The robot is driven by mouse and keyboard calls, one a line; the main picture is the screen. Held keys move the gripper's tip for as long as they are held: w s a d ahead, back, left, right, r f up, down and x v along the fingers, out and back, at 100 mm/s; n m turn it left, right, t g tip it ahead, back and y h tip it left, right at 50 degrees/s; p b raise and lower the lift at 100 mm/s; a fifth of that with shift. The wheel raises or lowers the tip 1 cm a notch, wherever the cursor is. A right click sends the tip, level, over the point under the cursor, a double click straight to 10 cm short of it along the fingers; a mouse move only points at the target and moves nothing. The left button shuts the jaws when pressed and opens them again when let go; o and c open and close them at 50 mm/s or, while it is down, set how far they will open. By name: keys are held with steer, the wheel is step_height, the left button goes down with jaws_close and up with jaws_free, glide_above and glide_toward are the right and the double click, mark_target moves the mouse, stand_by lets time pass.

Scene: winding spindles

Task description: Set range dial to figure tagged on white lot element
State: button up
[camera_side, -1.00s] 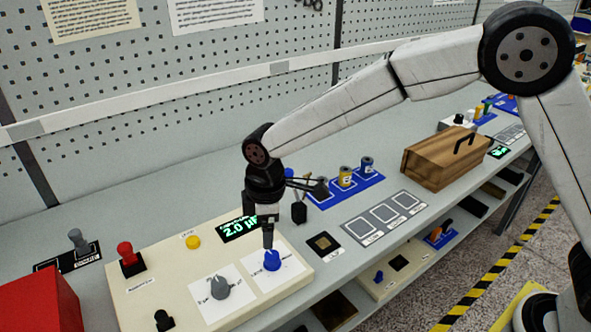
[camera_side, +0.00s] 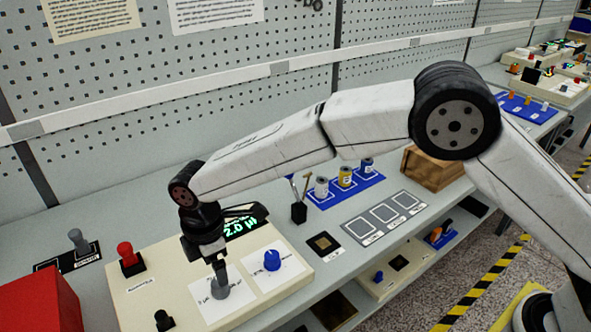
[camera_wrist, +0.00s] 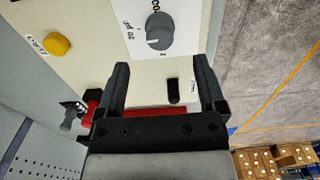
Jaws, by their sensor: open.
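The grey dial (camera_side: 221,287) sits on a white label card on the cream panel (camera_side: 130,300). It also shows in the wrist view (camera_wrist: 160,30), just beyond my open fingertips, with printed marks around it too small to read fully. My gripper (camera_side: 218,272) is above the grey dial, pointing down; in the wrist view its fingers (camera_wrist: 164,75) are apart and empty. A blue dial (camera_side: 272,260) stands on its own card to the right. The green display (camera_side: 241,226) reads about 2.0, partly hidden by my arm. A white spool (camera_side: 321,187) stands on a blue mat (camera_side: 372,178); its tag is unreadable here.
Yellow (camera_side: 345,176) and blue (camera_side: 367,164) spools stand beside the white one. A red-knobbed lever (camera_side: 126,254) and a black switch (camera_side: 163,320) are on the panel. A red box (camera_side: 40,305) is at left. A wooden box (camera_side: 430,170) stands behind my arm.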

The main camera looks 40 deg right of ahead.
steer(key=shift+f, duration=3.2)
jaws_close()
